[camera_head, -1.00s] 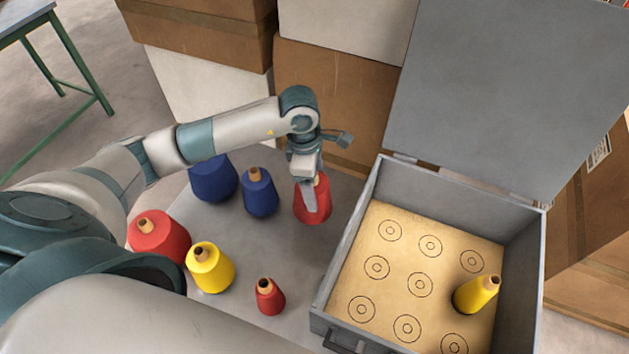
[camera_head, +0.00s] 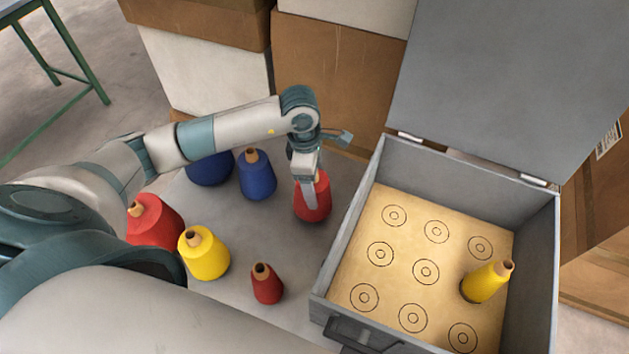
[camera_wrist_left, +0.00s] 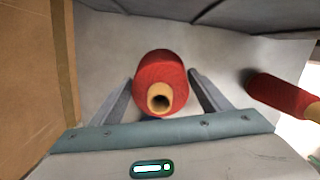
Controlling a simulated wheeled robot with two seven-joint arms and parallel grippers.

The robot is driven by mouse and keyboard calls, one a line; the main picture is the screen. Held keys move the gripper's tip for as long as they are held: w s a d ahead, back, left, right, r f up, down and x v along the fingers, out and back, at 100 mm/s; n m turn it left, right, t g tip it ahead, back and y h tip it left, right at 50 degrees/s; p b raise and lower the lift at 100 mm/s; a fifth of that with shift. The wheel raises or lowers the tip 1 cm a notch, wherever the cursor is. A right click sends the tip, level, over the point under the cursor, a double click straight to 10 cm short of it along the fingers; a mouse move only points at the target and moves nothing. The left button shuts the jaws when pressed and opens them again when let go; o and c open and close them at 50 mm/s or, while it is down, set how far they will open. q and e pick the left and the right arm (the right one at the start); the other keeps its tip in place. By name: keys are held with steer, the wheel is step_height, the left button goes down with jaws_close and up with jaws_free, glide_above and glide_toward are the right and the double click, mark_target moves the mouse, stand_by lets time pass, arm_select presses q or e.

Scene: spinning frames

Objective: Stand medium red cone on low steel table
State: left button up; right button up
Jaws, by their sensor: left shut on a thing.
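The medium red cone (camera_head: 313,204) is upright between the fingers of my left gripper (camera_head: 314,190), over the grey steel table (camera_head: 238,225). The gripper comes down from above and is shut on it. In the left wrist view the cone (camera_wrist_left: 160,78) shows from above, its tan core facing the camera, with a finger of the gripper (camera_wrist_left: 163,100) on each side. I cannot tell whether its base touches the table. My right gripper is out of view.
Blue cones (camera_head: 257,179) stand left of the held cone. A large red cone (camera_head: 152,226), yellow cone (camera_head: 204,254) and small red cone (camera_head: 267,287) stand nearer. An open grey case (camera_head: 460,170) at right holds a yellow cone (camera_head: 484,283). Cardboard boxes (camera_head: 330,75) stand behind.

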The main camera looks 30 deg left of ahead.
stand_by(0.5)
arm_select(q)
steer(key=shift+f+b, duration=0.35)
steer(key=shift+b, duration=0.1)
steer(key=o, duration=1.6)
